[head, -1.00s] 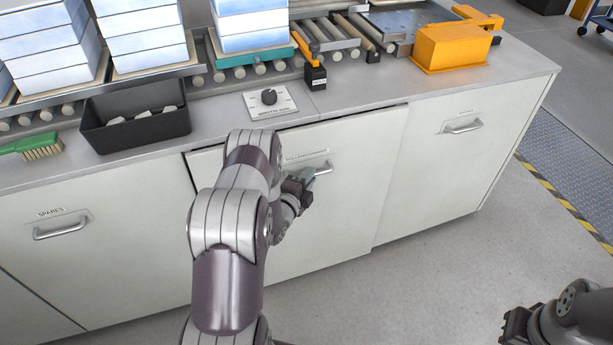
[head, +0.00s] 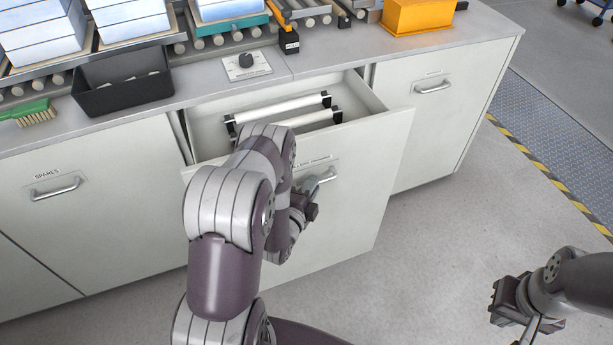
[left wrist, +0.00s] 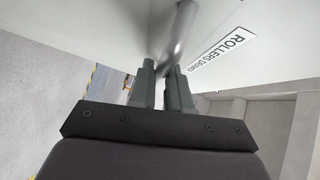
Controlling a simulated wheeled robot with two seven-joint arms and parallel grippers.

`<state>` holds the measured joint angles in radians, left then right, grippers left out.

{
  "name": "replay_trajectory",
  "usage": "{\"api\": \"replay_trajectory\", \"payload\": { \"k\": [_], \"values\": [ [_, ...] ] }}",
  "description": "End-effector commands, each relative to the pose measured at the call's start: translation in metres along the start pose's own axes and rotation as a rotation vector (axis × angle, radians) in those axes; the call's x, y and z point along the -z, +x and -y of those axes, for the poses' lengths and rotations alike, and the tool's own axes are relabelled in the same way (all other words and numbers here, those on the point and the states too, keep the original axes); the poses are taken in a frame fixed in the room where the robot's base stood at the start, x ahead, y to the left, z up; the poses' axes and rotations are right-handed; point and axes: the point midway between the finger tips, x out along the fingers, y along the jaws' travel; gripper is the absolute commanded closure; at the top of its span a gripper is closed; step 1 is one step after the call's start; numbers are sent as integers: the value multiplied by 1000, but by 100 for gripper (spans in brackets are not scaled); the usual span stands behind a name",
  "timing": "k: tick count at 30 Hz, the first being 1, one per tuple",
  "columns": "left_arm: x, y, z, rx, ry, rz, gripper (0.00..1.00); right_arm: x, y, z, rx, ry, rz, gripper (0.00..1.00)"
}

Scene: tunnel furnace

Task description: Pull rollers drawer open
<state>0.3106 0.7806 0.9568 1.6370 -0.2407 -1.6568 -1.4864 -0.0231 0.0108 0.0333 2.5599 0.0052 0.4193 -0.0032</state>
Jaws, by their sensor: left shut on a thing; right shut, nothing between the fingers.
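The rollers drawer (head: 355,190) stands well out from the cabinet in the head view. White rollers with black ends (head: 285,108) lie inside it. My left gripper (head: 308,200) is shut on the drawer's metal bar handle (head: 320,181). In the left wrist view the two fingers (left wrist: 165,85) close around the handle (left wrist: 180,35), beside the label reading ROLLERS (left wrist: 228,42). My left arm hides part of the drawer front. My right gripper (head: 508,305) is shut and empty over the floor at the lower right, away from the cabinet.
The spares drawer (head: 70,215) at the left and another drawer (head: 440,110) at the right are closed. A black bin (head: 125,95), a green brush (head: 30,112) and a dial plate (head: 246,66) are on the counter. The floor in front is clear.

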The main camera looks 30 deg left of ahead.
Motion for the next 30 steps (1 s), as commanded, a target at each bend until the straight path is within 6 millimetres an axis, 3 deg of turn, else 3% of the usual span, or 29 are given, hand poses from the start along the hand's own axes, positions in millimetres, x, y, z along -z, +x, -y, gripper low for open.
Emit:
{"api": "replay_trajectory", "payload": {
  "k": [15, 16, 17, 18, 26, 30],
  "values": [
    [5, -5, -2, -1, 0, 1, 100, 0, -1, 0, 0, 0, 0, 100],
    [5, -5, -2, -1, 0, 1, 73, 0, -1, 0, 0, 0, 0, 100],
    [5, -5, -2, -1, 0, 1, 64, 0, -1, 0, 0, 0, 0, 100],
    [5, -5, -2, 0, 0, 1, 61, 0, -1, 0, 0, 0, 0, 100],
    [5, -6, -1, 1, 0, 1, 61, 0, -2, 0, 0, 0, 0, 100],
    [5, -25, 1, -3, -2, 2, 61, 1, -10, 0, 0, 0, 0, 100]
  ]
}}
